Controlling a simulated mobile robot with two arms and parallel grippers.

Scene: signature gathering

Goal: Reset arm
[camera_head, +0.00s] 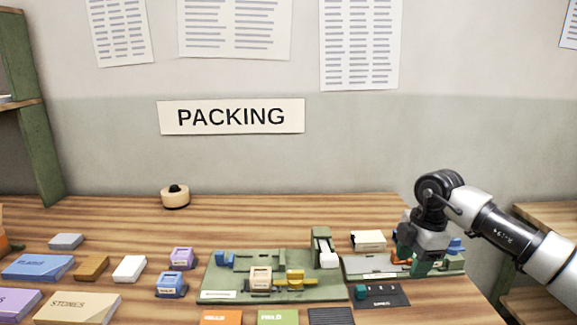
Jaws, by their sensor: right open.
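My right gripper (423,262) comes in from the right and points down over the right-hand part of the table. It is open, with its fingers low above the grey tray (372,264). A green piece shows at its fingertips, and I cannot tell whether that is a finger or a separate thing. A blue object (455,246) sits just behind the gripper. A dark pad (385,297) with a small green block lies in front of it. My left gripper does not show.
A green board (218,282) with blue, yellow and cream pieces fills the middle. Several coloured boxes lie left, including a tan one marked STONES (77,308). A round tan object (175,197) stands at the back. The back strip of the wooden table (290,212) is mostly clear.

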